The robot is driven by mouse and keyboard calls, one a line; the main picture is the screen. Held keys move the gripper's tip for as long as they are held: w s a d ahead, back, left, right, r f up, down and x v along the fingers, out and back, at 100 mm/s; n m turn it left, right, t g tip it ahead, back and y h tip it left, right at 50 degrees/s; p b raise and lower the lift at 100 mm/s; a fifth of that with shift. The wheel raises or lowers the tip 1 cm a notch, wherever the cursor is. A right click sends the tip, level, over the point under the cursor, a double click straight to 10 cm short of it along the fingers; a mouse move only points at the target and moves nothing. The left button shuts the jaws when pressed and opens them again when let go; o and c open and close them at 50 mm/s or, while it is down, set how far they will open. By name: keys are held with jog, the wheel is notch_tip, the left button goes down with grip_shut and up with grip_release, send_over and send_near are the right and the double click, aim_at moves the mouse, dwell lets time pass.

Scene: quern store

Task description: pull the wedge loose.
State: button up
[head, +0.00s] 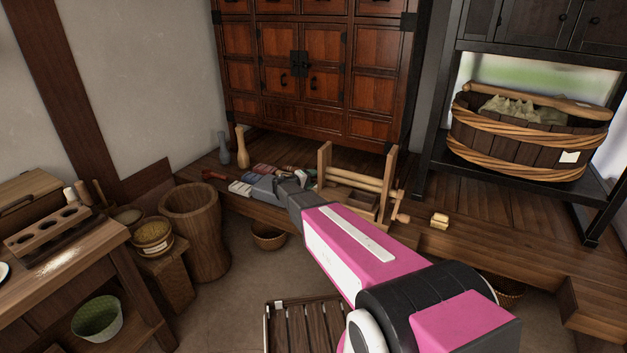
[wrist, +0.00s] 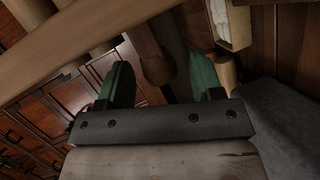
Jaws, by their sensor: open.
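A pale wooden frame (head: 325,164) with two posts and crosswise rollers stands on the raised wooden floor. My gripper is at its left side in the head view, largely hidden by my own arm. In the wrist view my gripper (wrist: 162,76) is open, with two green fingers apart. A round-ended wooden peg (wrist: 157,66) shows between the fingers, with no visible contact. A pale wooden beam (wrist: 75,45) crosses the upper left of that view. I cannot tell which piece is the wedge. A small pale wooden block (head: 439,221) lies right of the frame.
A cabinet (head: 315,75) stands at the back. A banded tub (head: 520,135) sits on a dark shelf at right. A slatted crate (head: 305,325) stands on the lower floor.

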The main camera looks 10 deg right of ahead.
jog(key=shift+x, duration=0.8)
jog(key=shift+c, duration=0.2)
grip_shut()
jog(key=w+a, duration=0.2)
jog(key=shift+a, duration=0.35)
jog(key=shift+o, duration=0.2)
grip_release()
jog(key=shift+a, duration=0.1)
